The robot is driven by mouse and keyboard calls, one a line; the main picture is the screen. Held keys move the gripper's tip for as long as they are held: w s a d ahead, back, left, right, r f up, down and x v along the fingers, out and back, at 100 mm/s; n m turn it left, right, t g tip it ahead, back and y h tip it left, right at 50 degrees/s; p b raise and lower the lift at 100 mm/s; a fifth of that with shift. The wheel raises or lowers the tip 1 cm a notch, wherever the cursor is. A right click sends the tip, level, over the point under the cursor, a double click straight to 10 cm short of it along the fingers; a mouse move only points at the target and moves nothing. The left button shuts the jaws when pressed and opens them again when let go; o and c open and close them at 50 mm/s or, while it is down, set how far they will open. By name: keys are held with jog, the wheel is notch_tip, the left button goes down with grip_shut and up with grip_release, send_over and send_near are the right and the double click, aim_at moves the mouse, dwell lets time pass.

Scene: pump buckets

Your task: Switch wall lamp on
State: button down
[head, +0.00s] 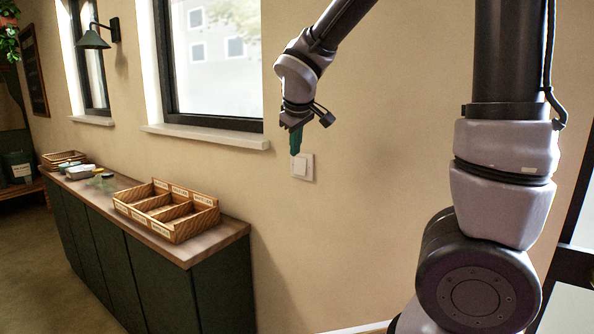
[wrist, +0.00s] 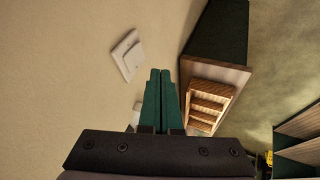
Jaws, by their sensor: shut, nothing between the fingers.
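A white square wall switch (head: 302,167) is on the beige wall, right of the window. It also shows in the wrist view (wrist: 127,55), tilted, up and left of the fingertips. My gripper (head: 295,153) points down with its green fingers shut and empty. In the head view its tips overlap the switch's upper left edge; I cannot tell if they touch. In the wrist view the tips (wrist: 160,71) appear apart from the switch. The wall lamp (head: 94,38), with a dark cone shade, hangs between the windows; no clear glow shows.
A dark green counter (head: 222,243) with a wooden top stands along the wall at left. It bears a wooden compartment tray (head: 180,236). The window sill (head: 205,136) juts out left of my gripper. A white item (wrist: 137,107) is partly hidden beside the fingers.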

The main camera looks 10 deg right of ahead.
aim_at(297, 169)
jog(key=shift+w+a+f+n, duration=0.15)
jog(key=shift+w+a+n, duration=0.25)
jog(key=shift+a, duration=0.25)
jog(key=x, duration=0.3)
jog(key=d+x, duration=0.1)
jog(key=x, duration=0.7)
jog(key=shift+w+d+r, duration=0.3)
jog(key=shift+w+d, duration=0.05)
jog(key=shift+w, duration=0.1)
jog(key=shift+w+d+f, duration=0.1)
jog(key=shift+w+d, duration=0.45)
jog(key=shift+w, duration=0.15)
